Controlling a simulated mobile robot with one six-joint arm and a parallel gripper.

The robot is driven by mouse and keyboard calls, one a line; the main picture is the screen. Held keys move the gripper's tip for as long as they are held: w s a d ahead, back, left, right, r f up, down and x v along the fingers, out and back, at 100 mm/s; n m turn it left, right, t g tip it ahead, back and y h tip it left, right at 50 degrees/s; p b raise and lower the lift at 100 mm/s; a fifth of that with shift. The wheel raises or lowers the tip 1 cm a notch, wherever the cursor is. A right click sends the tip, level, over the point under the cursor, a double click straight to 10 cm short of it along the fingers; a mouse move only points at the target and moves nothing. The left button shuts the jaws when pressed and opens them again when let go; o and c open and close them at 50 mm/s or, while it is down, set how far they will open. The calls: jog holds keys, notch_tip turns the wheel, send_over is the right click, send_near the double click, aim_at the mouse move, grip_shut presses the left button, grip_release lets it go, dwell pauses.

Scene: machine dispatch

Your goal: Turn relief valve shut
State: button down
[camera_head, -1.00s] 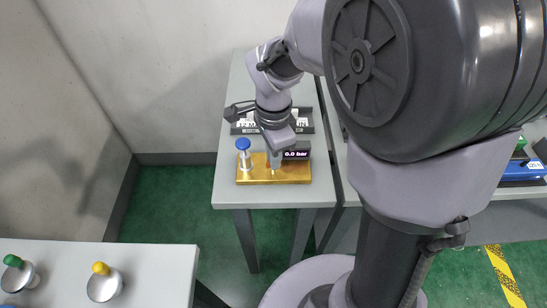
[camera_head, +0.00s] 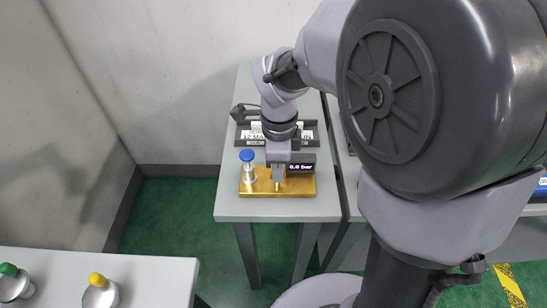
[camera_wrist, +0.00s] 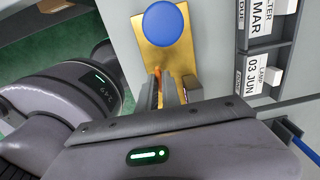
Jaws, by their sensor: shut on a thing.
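The gold valve plate (camera_head: 302,187) lies on the grey bench, with a blue-topped knob (camera_head: 247,156) on a silver stem at its left. A small display (camera_head: 301,167) at the plate's back right reads 0.0 bar. My gripper (camera_head: 278,183) points down at the middle of the plate, right of the blue knob. In the wrist view my gripper (camera_wrist: 171,90) is shut on a narrow orange part, which I take as the relief valve's handle (camera_wrist: 160,86). The fingers hide most of it. The blue knob (camera_wrist: 167,24) stands apart from the fingers.
A dark rack with white date cards (camera_head: 258,133) stands behind the plate. A white table (camera_head: 150,273) at the lower left carries a green knob (camera_head: 9,270) and a yellow knob (camera_head: 97,280). Green floor lies between the tables.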

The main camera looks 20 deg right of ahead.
jog(key=c, duration=1.5)
grip_release()
jog(key=shift+c, duration=0.2)
notch_tip(320, 180, up, 17)
jog(key=p, duration=0.7)
jog(key=shift+r+p, duration=0.2)
jog(key=shift+p, duration=0.2)
jog(key=s+a+n+t+y+b, duration=0.1)
jog(key=s+a+n+t, duration=0.1)
jog(key=s+n, duration=0.5)
jog(key=s+a+n+t+y+b, duration=0.1)
jog(key=s+a+n+t, duration=0.1)
jog(key=s+n, duration=0.4)
jog(key=n+t, duration=0.1)
jog(key=n, duration=0.3)
jog(key=shift+s+f+t, duration=0.35)
jog(key=shift+s+t, duration=0.05)
